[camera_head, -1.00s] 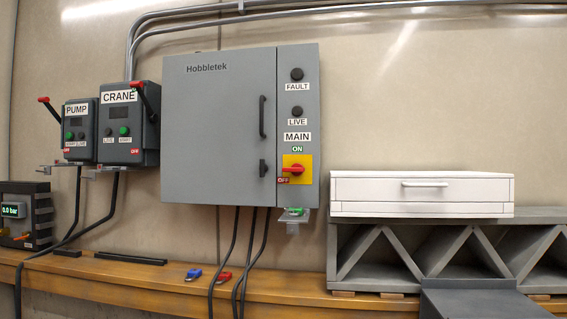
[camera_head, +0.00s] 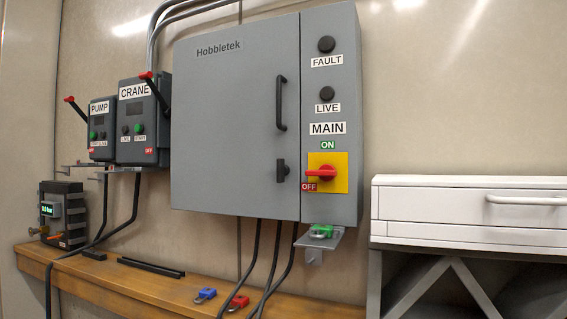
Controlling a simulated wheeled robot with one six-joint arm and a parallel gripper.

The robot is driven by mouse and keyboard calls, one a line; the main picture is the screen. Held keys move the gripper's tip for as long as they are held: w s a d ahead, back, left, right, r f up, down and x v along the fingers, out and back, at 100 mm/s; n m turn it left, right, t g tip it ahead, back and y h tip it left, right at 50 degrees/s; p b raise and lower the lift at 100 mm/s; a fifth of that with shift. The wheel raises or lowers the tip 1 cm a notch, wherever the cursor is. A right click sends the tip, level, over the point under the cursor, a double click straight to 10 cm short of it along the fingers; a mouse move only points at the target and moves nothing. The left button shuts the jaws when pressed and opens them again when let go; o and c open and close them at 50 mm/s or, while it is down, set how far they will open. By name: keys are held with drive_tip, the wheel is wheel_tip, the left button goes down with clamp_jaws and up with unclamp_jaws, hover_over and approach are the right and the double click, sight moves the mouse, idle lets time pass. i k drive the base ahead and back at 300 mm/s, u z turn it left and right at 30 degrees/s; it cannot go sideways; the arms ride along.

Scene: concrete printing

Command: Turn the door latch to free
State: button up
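The grey Hobbletek cabinet (camera_head: 225,130) hangs on the wall with its door shut. The door latch (camera_head: 282,170) is a small dark handle low on the door's right edge, and it stands upright. A longer dark pull handle (camera_head: 281,103) is above it. To the right of the latch, the red MAIN switch (camera_head: 321,173) on its yellow plate lies level, its end towards the OFF label. My gripper is not in view.
PUMP box (camera_head: 102,130) and CRANE box (camera_head: 143,120) hang at left, red levers raised. A wooden shelf (camera_head: 150,287) below holds blue (camera_head: 205,294) and red (camera_head: 238,302) padlocks. A green item (camera_head: 321,231) sits on a bracket. A white drawer unit (camera_head: 470,212) stands right.

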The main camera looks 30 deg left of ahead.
sight(282, 169)
drive_tip(key=u, duration=0.35)
drive_tip(key=i, duration=0.6)
drive_tip(key=u, duration=0.55)
